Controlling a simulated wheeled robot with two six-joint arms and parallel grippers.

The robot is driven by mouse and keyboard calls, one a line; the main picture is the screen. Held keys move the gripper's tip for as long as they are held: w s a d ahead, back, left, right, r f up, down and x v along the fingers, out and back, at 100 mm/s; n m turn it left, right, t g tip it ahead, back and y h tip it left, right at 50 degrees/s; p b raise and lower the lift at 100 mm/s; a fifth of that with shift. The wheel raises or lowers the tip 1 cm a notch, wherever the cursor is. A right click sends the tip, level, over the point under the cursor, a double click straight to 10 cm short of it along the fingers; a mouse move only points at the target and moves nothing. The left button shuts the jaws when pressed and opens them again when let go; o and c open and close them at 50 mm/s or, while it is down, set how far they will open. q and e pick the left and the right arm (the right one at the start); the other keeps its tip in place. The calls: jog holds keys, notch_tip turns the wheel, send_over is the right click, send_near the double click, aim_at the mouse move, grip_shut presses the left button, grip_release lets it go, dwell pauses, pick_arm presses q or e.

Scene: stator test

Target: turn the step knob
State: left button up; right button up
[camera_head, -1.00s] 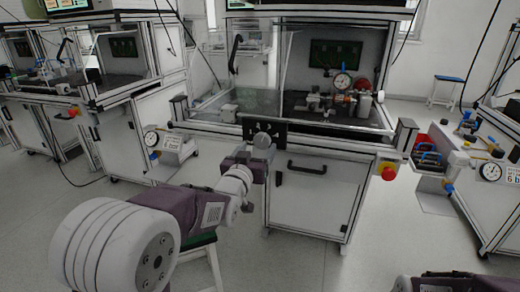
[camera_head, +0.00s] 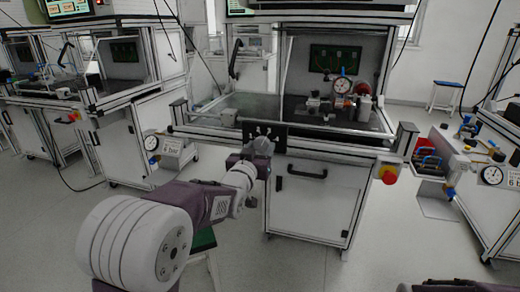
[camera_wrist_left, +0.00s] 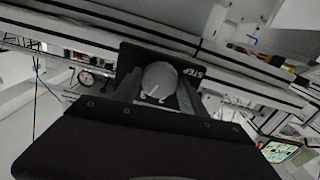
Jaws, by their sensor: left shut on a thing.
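The step knob (camera_wrist_left: 160,75) is a round grey knob with a white pointer line, on a black panel (camera_wrist_left: 133,57) with the label "STEP" at its right in the left wrist view. My left gripper (camera_wrist_left: 159,88) has one finger on each side of the knob and is shut on it. In the head view the black panel (camera_head: 279,131) sits on the front rail of the middle bench, with my left gripper (camera_head: 262,148) in front of it, and the knob is mostly hidden there. My right gripper is out of view.
The middle bench has a cabinet door with a black handle (camera_head: 307,171) below the panel. A pressure gauge (camera_head: 343,85) stands inside the bench. A green-topped stool (camera_head: 203,240) is below my left arm.

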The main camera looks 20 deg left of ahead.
pick_arm(q)
jog(key=m+b, duration=0.1)
jog(key=m, duration=0.4)
jog(key=shift+f, duration=0.1)
jog(key=shift+m+b, duration=0.7)
jog(key=shift+m, duration=1.2)
jog(key=o, duration=1.4)
jog(key=shift+s, duration=0.1)
